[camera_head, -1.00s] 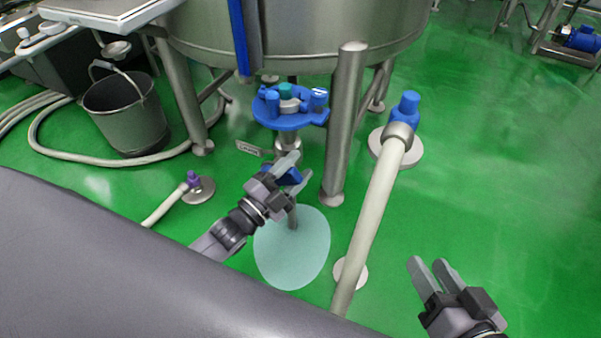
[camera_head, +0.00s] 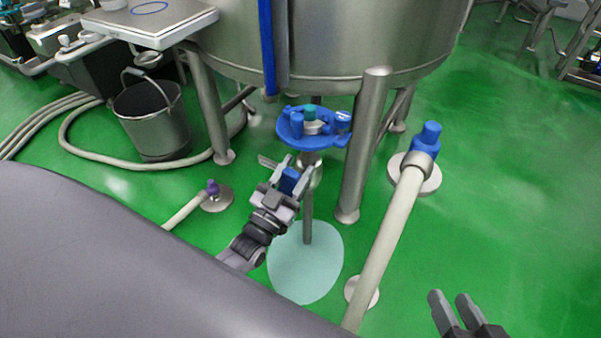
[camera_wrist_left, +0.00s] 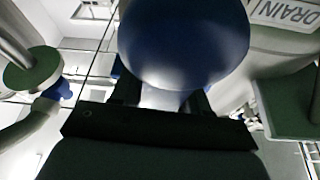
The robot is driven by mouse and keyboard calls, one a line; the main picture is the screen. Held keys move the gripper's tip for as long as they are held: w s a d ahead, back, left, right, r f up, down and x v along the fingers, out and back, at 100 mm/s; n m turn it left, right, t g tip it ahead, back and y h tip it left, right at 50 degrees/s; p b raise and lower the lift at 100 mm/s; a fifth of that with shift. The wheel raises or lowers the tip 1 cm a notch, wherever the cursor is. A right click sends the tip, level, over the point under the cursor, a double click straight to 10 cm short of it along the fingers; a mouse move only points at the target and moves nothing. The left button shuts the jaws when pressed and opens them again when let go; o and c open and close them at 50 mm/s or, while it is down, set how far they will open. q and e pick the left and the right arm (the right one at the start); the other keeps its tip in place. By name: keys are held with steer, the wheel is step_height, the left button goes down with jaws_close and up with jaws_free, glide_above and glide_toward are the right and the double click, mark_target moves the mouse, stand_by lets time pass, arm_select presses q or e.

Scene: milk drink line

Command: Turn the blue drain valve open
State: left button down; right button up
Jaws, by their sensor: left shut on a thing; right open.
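The blue drain valve handle (camera_head: 289,181) is below the tank's outlet, between the fingers of my left gripper (camera_head: 291,170). My left gripper is shut on it, with one finger on each side. In the left wrist view the blue handle (camera_wrist_left: 185,42) fills the upper middle, close to the camera, beside a plate lettered DRAIN (camera_wrist_left: 285,13). A pipe (camera_head: 308,215) runs down below the valve to a pale round patch (camera_head: 300,275) on the floor. My right gripper (camera_head: 453,301) is open and empty at the lower right. The gripper hides part of the valve body.
A blue fitting (camera_head: 312,127) sits just above the valve under the steel tank (camera_head: 350,45). A tank leg (camera_head: 363,150) stands close on the right. A pale pipe with a blue cap (camera_head: 428,135) rises further right. A bucket (camera_head: 155,125) stands left. The green floor at right is clear.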

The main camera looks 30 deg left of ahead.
mark_target(285, 183)
arm_select(q)
steer(key=shift+a+n+y, duration=0.4)
steer(key=shift+n, duration=0.5)
arm_select(e)
steer(key=shift+s+d, duration=0.1)
arm_select(q)
steer(key=shift+f, duration=0.1)
arm_select(e)
steer(key=shift+f, duration=0.1)
arm_select(q)
steer(key=c, duration=0.6)
jaws_free()
steer(key=shift+c, duration=0.2)
steer(key=shift+s, duration=0.25)
steer(key=p+v, duration=0.1)
steer(key=v, duration=0.5)
steer(key=shift+s+f, duration=0.15)
steer(key=shift+s, duration=0.1)
arm_select(e)
steer(key=shift+s+d+h, duration=0.15)
steer(key=shift+d+h, duration=0.15)
steer(key=shift+d, duration=0.1)
steer(key=shift+r, duration=0.2)
arm_select(q)
steer(key=shift+s, duration=0.1)
